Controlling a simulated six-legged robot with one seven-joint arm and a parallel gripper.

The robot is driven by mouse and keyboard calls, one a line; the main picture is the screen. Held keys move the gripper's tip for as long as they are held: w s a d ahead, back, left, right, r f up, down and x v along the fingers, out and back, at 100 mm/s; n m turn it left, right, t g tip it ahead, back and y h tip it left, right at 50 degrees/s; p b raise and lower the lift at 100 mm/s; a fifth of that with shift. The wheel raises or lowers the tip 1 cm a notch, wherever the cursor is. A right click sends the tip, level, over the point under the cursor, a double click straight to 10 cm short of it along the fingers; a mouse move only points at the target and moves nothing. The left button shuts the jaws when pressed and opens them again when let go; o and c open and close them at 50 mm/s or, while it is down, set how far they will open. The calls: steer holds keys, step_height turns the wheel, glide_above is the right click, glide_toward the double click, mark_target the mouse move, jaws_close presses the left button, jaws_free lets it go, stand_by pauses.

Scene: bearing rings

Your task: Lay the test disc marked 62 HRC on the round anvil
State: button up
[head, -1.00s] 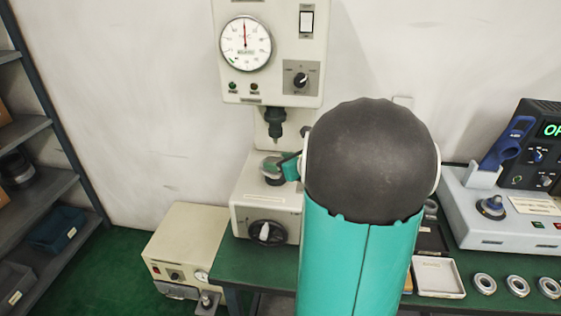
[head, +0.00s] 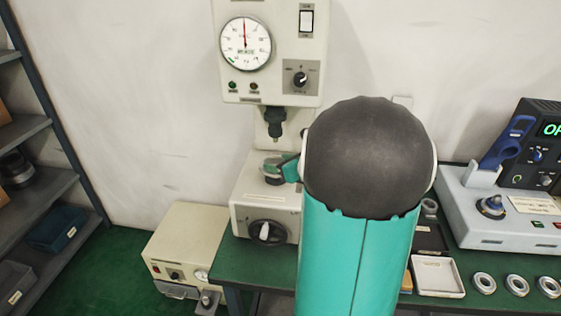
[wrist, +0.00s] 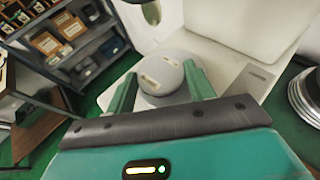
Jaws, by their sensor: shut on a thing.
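In the wrist view the two teal fingers of my gripper (wrist: 160,82) are shut on a grey round test disc (wrist: 165,72). The disc has small pale labels on its face, too small to read. In the head view my gripper (head: 284,167) reaches in from the right, over the hardness tester's base. The round anvil (head: 273,178) shows as a dark round form at the fingertips, under the tester's dark indenter (head: 276,124). The disc is at or just above the anvil; I cannot tell whether they touch. My arm hides the right side of the tester base.
The tester's head with its dial gauge (head: 245,43) stands above the anvil. Bearing rings (head: 517,285), a white tray (head: 437,276) and a console (head: 510,205) are on the green bench at right. A beige box (head: 187,245) stands low at left, shelves (head: 25,150) beyond.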

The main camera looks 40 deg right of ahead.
steer(key=shift+f, duration=0.1)
steer(key=o, duration=1.3)
steer(key=shift+f, duration=0.1)
steer(key=v, duration=1.3)
steer(key=shift+s+r, duration=0.25)
steer(key=shift+s, duration=0.05)
steer(key=shift+a, duration=0.1)
